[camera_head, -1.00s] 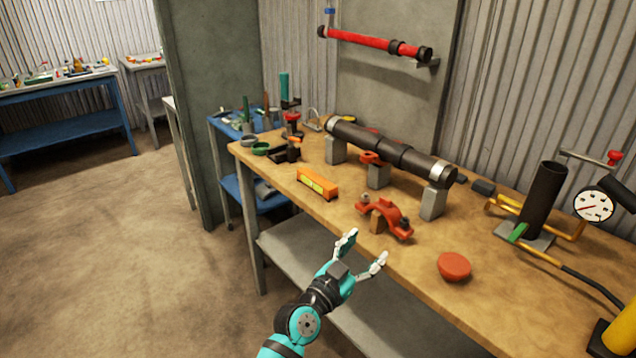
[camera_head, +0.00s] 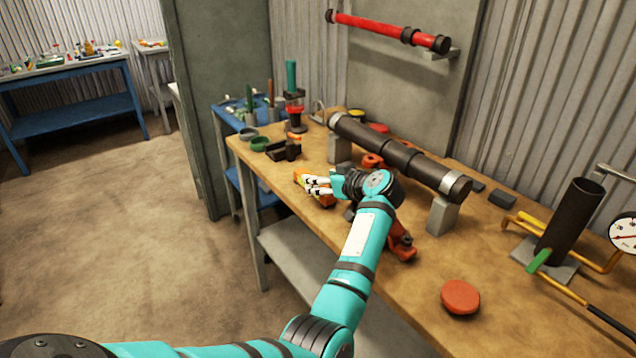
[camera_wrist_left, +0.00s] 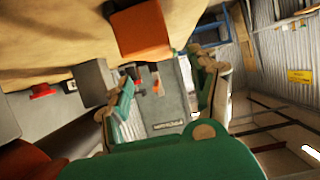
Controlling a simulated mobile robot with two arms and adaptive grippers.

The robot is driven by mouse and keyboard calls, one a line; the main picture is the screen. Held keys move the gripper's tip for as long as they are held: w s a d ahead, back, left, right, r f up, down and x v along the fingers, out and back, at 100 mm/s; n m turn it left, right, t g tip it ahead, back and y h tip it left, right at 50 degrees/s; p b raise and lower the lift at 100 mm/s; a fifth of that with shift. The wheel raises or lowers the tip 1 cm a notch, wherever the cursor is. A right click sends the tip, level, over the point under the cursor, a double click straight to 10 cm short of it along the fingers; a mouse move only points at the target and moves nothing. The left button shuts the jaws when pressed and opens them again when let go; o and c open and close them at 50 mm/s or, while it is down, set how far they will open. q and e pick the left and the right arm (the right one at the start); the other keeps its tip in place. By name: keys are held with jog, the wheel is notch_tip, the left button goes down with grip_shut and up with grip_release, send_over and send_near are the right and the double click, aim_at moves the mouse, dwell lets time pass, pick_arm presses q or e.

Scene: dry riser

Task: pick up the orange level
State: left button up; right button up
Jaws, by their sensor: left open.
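The orange level (camera_head: 328,201) lies near the left front edge of the workbench in the head view, partly hidden by my left gripper (camera_head: 317,186). The gripper's pale fingers are at the level, pointing left in the picture. In the left wrist view the fingers of my left gripper (camera_wrist_left: 165,105) are spread apart with nothing seen held between them. An orange block, which looks like an end of the level (camera_wrist_left: 140,30), shows at the top, on the wooden surface. Whether the fingers touch the level I cannot tell. My right gripper is not in view.
A dark pipe (camera_head: 400,157) on grey blocks lies behind the level. A red clamp (camera_head: 401,243) sits partly behind my forearm, and a red disc (camera_head: 460,297) lies to the right. Green and black parts (camera_head: 284,150) stand at the bench's far left corner.

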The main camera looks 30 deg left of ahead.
pick_arm(q)
jog(key=x, duration=0.3)
jog(key=shift+a+f, duration=0.15)
jog(key=x, duration=0.3)
jog(key=shift+a+f, duration=0.1)
jog(key=shift+a, duration=0.15)
jog(key=shift+w+a+f, duration=0.1)
jog(key=shift+w+a, duration=0.05)
jog(key=c, duration=1.2)
grip_shut()
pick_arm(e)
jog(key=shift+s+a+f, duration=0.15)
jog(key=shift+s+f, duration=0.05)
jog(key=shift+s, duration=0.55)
